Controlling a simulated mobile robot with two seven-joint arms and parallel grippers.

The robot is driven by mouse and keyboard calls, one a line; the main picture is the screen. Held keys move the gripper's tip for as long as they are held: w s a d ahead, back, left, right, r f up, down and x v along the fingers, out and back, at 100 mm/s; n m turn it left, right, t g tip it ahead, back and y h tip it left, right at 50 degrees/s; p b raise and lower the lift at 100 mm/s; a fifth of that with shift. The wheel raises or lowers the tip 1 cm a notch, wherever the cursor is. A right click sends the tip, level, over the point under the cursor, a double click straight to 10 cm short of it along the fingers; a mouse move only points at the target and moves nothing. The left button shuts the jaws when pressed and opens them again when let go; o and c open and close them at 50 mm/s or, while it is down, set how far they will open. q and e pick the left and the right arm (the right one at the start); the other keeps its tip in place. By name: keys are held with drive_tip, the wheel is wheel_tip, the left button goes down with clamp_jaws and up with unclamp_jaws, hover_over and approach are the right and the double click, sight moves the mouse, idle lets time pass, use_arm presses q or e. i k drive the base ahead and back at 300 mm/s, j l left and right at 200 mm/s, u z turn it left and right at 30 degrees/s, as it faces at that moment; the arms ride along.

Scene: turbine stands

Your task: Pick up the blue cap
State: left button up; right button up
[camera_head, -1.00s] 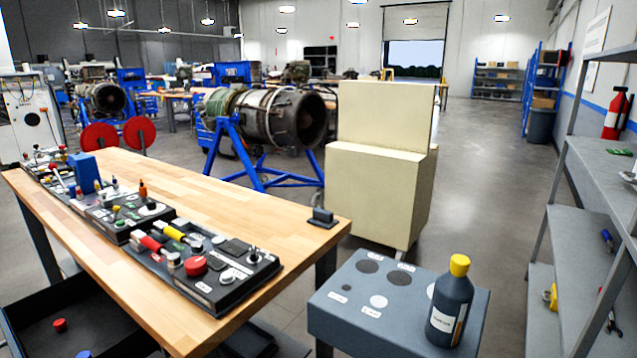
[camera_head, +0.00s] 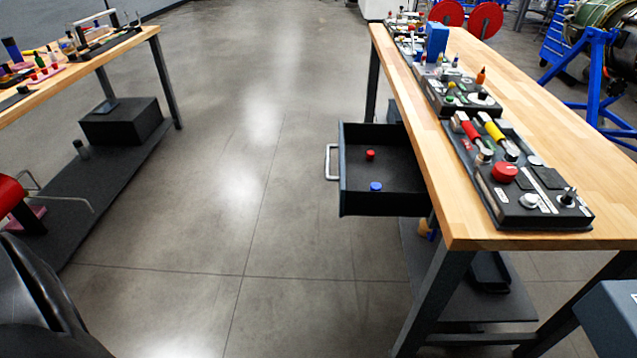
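A small blue cap (camera_head: 376,187) lies on the floor of an open dark drawer (camera_head: 362,203), near the drawer's front edge in the picture. A small red cap (camera_head: 370,155) lies behind it in the same drawer. The drawer sticks out to the left from under the wooden workbench (camera_head: 572,125) and has a silver handle (camera_head: 328,162) at its left end. Neither of my grippers shows. A dark rounded shape fills the lower left corner, and I cannot tell what it is.
Trays of tools and parts (camera_head: 530,190) line the bench's left side. Another wooden bench (camera_head: 95,45) with tools stands at the left, over a dark lower shelf (camera_head: 85,190). The concrete floor (camera_head: 230,170) between the benches is clear. A blue engine stand (camera_head: 597,80) is at the upper right.

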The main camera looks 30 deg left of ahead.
sight(374, 186)
drive_tip(key=u, duration=0.65)
drive_tip(key=z, duration=1.45)
drive_tip(key=u, duration=1.45)
